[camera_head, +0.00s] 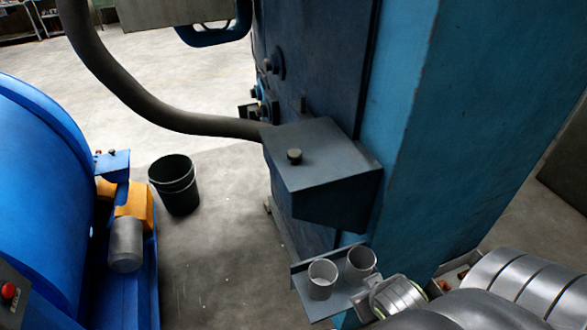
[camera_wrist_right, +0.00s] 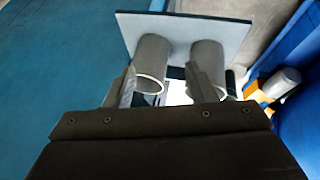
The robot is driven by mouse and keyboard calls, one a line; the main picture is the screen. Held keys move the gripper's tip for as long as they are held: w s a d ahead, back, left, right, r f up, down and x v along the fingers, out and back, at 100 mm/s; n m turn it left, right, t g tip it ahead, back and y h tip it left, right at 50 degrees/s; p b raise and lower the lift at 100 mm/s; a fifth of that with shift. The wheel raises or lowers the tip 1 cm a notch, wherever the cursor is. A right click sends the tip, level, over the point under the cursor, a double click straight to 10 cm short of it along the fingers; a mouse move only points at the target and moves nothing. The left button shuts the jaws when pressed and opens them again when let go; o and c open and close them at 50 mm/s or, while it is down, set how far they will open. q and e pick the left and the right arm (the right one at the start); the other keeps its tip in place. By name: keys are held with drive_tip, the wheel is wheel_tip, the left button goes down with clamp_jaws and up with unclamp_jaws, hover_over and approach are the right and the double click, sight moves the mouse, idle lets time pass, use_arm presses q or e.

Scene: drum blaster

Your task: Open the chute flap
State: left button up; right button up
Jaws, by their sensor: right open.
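The chute flap (camera_head: 325,158) appears to be the dark blue-grey top of the box on the cabinet's side, with a small round knob (camera_head: 294,156). It lies flat on the box and looks shut. In the right wrist view, my right gripper (camera_wrist_right: 162,82) is open, with two grey fingers reaching toward two metal cups. The left cup (camera_wrist_right: 152,62) shows between the fingers; whether they touch it cannot be told. The right cup (camera_wrist_right: 207,58) is partly behind the right finger. My right arm shows at lower right in the head view. My left gripper is not in view.
The cups stand on a small grey shelf (camera_head: 338,305) below the box, beside the blue cabinet (camera_head: 400,130). A thick hose (camera_head: 150,112) runs to the cabinet just behind the box.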

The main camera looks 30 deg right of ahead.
drive_tip(key=w+d+r+m+t+h, duration=0.2)
drive_tip(key=w+d+r+t+h, duration=0.3)
drive_tip(key=d+r, duration=0.45)
drive_tip(key=w+r+t+y, duration=0.2)
drive_tip(key=w+r+t, duration=0.3)
drive_tip(key=r+t, duration=0.15)
drive_tip(key=n+t+y, duration=0.2)
drive_tip(key=n+y, duration=0.4)
drive_tip(key=y, duration=0.3)
approach(299, 156)
drive_tip(key=shift+w+a+r+g+b, duration=0.1)
drive_tip(key=shift+w+g+b, duration=0.15)
drive_tip(key=shift+w+b, duration=1.75)
drive_tip(key=shift+m, duration=0.3)
drive_tip(key=w, duration=0.2)
drive_tip(key=w+b, duration=0.1)
drive_tip(key=w+a+b, duration=0.1)
drive_tip(key=w, duration=0.1)
drive_tip(key=shift+w+r, duration=0.15)
drive_tip(key=shift+w, duration=0.2)
drive_tip(key=shift+w+a, duration=0.2)
drive_tip(key=shift+w, duration=0.7)
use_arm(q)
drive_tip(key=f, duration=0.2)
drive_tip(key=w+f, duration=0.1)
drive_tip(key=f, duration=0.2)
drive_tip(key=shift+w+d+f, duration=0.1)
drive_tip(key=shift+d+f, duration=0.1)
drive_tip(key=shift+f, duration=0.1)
